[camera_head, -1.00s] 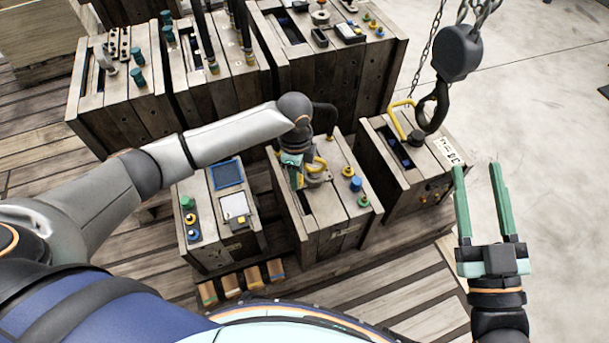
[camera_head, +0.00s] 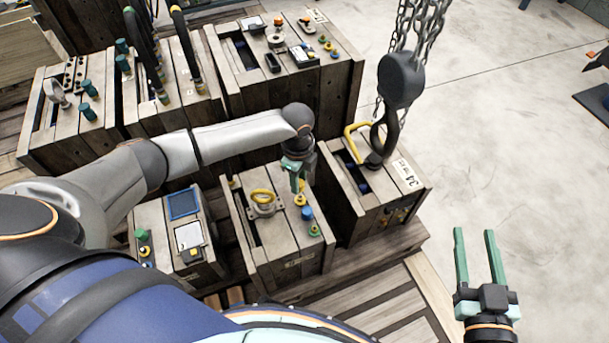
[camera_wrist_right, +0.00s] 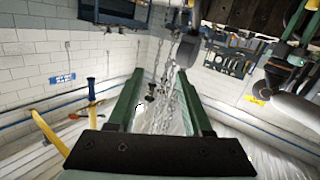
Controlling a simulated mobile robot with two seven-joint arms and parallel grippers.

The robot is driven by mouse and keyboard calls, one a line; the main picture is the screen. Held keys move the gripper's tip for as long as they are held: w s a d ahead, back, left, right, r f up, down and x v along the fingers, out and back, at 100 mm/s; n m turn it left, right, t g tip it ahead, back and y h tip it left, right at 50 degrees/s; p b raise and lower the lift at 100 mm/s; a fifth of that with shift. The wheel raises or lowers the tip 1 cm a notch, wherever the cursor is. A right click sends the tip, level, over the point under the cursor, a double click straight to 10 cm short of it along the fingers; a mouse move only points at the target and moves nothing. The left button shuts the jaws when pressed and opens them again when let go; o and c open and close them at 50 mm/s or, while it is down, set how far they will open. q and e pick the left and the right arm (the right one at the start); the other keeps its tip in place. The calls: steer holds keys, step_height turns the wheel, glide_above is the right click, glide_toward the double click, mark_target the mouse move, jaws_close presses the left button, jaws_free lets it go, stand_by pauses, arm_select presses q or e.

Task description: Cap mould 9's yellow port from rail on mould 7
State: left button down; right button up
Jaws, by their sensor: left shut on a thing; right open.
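A row of caps sits on top of the middle front mould, a wooden box (camera_head: 270,244): a yellow cap (camera_head: 300,199), a blue cap (camera_head: 306,213) and a green cap (camera_head: 314,230). My left gripper (camera_head: 299,188) points down over this row, shut at the yellow cap; its fingers partly hide the grip. A yellow ring fitting (camera_head: 263,197) is on the same mould. The mould numbers are too small to read surely, so I cannot tell which is 7 or 9. My right gripper (camera_head: 478,262) is open and empty over the floor; its fingers also show in the right wrist view (camera_wrist_right: 158,100).
A hook on chains (camera_head: 402,80) hangs at the right front mould (camera_head: 385,205), by its yellow handle (camera_head: 352,140). Another mould (camera_head: 180,240) stands at left front, and several moulds fill the back row.

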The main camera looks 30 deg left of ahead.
arm_select(q)
steer(key=shift+w+f, duration=0.2)
steer(key=shift+w, duration=0.1)
steer(key=shift+w+a, duration=0.1)
steer(key=shift+w, duration=0.05)
steer(key=shift+f+b, duration=0.3)
steer(key=shift+b, duration=0.05)
steer(key=shift+f+b, duration=0.4)
steer(key=shift+b, duration=0.1)
steer(key=shift+f+b, duration=0.25)
steer(key=shift+b, duration=0.05)
steer(key=shift+f+b, duration=0.3)
steer(key=shift+b, duration=0.05)
steer(key=shift+f+b, duration=0.55)
steer(key=shift+b, duration=0.1)
steer(key=shift+f+b, duration=0.65)
steer(key=shift+b, duration=0.15)
arm_select(e)
steer(key=s+r+n+t+y, duration=0.2)
steer(key=r+y, duration=0.1)
steer(key=r, duration=0.3)
steer(key=s+a+r+n+t+y, duration=0.1)
steer(key=s+r+n+t+y, duration=0.1)
steer(key=r, duration=0.4)
steer(key=s+a+r+n+t+y, duration=0.1)
steer(key=s+r+n+y, duration=0.1)
steer(key=r+n+y, duration=0.2)
steer(key=shift+r+t+y, duration=0.4)
steer(key=shift+r+y, duration=0.5)
steer(key=shift+r, duration=0.6)
